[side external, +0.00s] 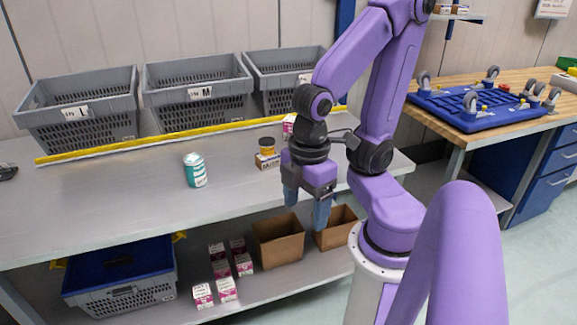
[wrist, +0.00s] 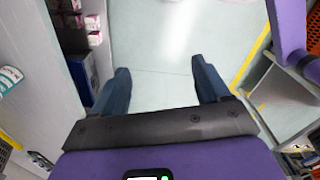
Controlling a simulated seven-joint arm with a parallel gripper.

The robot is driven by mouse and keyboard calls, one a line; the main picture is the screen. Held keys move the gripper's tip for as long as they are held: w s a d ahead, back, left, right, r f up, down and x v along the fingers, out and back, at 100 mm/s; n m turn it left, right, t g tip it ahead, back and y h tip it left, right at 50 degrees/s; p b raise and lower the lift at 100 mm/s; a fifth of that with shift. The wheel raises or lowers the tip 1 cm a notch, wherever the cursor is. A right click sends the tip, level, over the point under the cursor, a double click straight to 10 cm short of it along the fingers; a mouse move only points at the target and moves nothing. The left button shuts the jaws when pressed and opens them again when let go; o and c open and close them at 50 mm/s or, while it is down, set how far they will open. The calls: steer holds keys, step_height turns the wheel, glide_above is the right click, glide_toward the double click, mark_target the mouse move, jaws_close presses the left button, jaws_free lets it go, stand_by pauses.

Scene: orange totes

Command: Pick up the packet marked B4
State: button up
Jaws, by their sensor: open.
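My gripper (side external: 306,204) is open and empty, pointing down at the front edge of the grey table. Its two blue fingers stand wide apart in the wrist view (wrist: 160,68), with only floor between them. Several small pink-and-white packets (side external: 226,290) stand on the lower shelf, left of and below my gripper. Some of them show at the upper left of the wrist view (wrist: 94,38). Another pink-and-white packet (side external: 289,124) is on the table behind my gripper, partly hidden by the arm. No B4 mark is readable on any packet.
Two open cardboard boxes (side external: 278,245) and a grey-and-blue crate (side external: 125,298) are on the lower shelf.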

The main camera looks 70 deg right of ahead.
steer(key=w+d+f+m+g+h, duration=0.1)
steer(key=w+d+h, duration=0.3)
steer(key=w, duration=0.5)
steer(key=w+d+h, duration=0.3)
steer(key=w+d, duration=0.4)
steer(key=w, duration=0.3)
steer(key=w+d+f+m+g+h, duration=0.1)
steer(key=w+d+g, duration=0.15)
steer(key=d, duration=0.25)
steer(key=w+d+f+g+h, duration=0.1)
steer(key=w+d+h, duration=0.15)
steer(key=d, duration=0.25)
steer(key=d+f+g, duration=0.1)
steer(key=d+g, duration=0.3)
steer(key=d, duration=0.8)
steer(key=shift+h, duration=0.45)
steer(key=shift+w+f+x, duration=0.1)
steer(key=shift+f+x, duration=0.15)
steer(key=shift+x, duration=2.6)
steer(key=shift+w+f+x, duration=0.15)
steer(key=shift+f+x, duration=0.1)
steer(key=shift+x, duration=2.6)
steer(key=shift+w+f+x, duration=0.1)
steer(key=shift+f+x, duration=0.15)
steer(key=shift+x, duration=2.65)
steer(key=shift+a, duration=0.1)
steer(key=shift+w, duration=0.1)
steer(key=c, duration=1.1)
